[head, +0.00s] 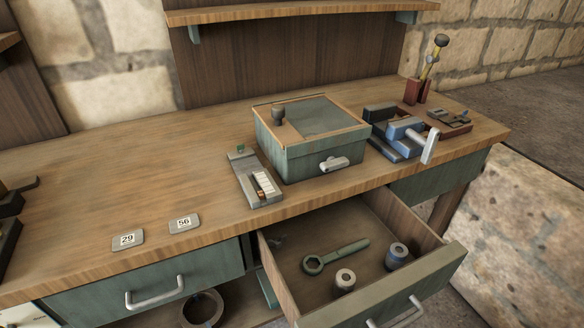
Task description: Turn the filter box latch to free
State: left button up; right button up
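The filter box (300,160) is a green box with a wooden-rimmed lid and a dark round knob (277,112) on top. It stands on the workbench, right of the picture's middle. A pale grey latch (333,164) sits on its front face. The latch lies nearly level, with its right end slightly higher. I cannot tell from this view whether it is locked or free. No gripper of mine is clearly in view.
An open drawer (456,262) juts out below the box, holding a green ring wrench (335,256) and two cylinders (345,281). A small tray (241,165) lies left. Number plates (184,223) lie front left; the left bench is mostly clear.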

aim_at(332, 163)
jog(key=u, duration=0.9)
jog(key=k, duration=0.35)
jog(key=z, duration=0.15)
